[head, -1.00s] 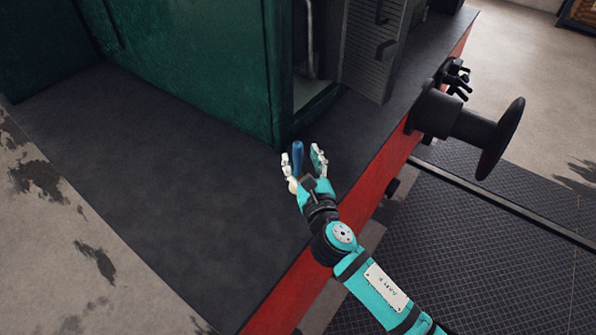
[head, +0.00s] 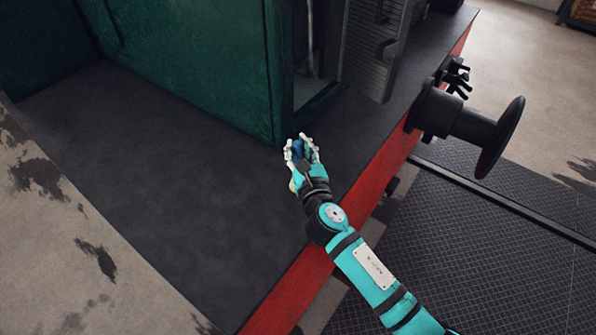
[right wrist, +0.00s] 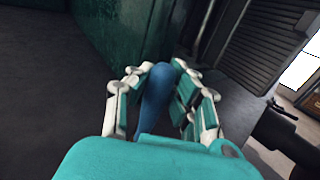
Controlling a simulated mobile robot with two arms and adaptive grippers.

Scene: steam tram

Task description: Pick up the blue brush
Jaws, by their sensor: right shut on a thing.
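The blue brush (head: 298,149) is between the fingers of my right gripper (head: 301,144) in the head view, mostly hidden by them. In the right wrist view its smooth blue body (right wrist: 155,98) runs between the white and teal fingers of my right gripper (right wrist: 166,95), which is shut on it. Its lower end is hidden behind my wrist. The brush is over the dark deck, close to the corner of the green cab. I cannot tell whether it touches the deck. My left gripper is not in view.
The green cab wall (head: 190,60) stands just beyond my right gripper, with an opening at its right. A grey louvred panel (head: 370,50) is behind. A black buffer (head: 470,128) juts out at right from the red edge (head: 372,185). The dark deck (head: 150,170) is clear at left.

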